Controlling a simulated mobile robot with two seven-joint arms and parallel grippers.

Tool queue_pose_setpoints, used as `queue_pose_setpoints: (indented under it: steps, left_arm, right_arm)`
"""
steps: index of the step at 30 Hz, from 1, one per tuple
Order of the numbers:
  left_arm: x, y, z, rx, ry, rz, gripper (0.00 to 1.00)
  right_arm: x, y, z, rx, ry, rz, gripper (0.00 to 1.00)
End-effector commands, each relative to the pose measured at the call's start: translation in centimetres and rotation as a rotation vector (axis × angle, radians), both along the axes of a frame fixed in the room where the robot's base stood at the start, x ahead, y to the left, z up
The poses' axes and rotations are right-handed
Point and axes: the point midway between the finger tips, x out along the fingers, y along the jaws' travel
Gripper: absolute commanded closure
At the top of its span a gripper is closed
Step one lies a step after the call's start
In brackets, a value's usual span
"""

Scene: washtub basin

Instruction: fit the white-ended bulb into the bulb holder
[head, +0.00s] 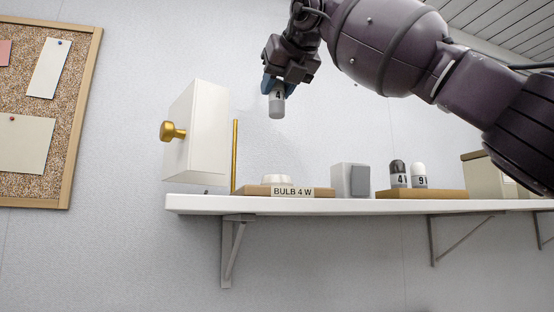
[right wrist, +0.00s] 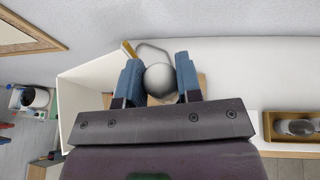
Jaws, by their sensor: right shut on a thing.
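My right gripper (head: 276,84) is shut on a bulb (head: 277,104) and holds it upright in the air. In the right wrist view, the bulb's pale round end (right wrist: 161,78) shows between the fingers. The bulb holder (head: 278,180), a low white round piece on a wooden base labelled BULB 4 W, stands on the white shelf (head: 340,205). The held bulb is above it, with a clear gap. My left gripper is not in view.
A white box-like piece (head: 200,130) with a brass knob (head: 172,131) and a brass rod (head: 235,155) stand left of the holder. A grey box (head: 350,180) is right of it. Beyond, a wooden stand (head: 422,194) carries a dark-topped bulb (head: 398,174) and a white-topped bulb (head: 419,175).

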Motion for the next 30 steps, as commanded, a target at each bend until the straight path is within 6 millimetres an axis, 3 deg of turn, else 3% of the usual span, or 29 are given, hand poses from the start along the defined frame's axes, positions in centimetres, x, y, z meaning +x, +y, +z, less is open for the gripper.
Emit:
queue_pose_setpoints:
  steps: [12, 30]
  left_arm:
    - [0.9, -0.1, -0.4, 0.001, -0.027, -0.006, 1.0]
    - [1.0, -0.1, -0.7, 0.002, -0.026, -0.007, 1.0]
  right_arm:
    - [0.0, -0.1, -7.8, -0.001, -0.001, -0.001, 0.92]
    - [0.0, -0.1, -13.5, 0.0, -0.001, -0.001, 0.92]
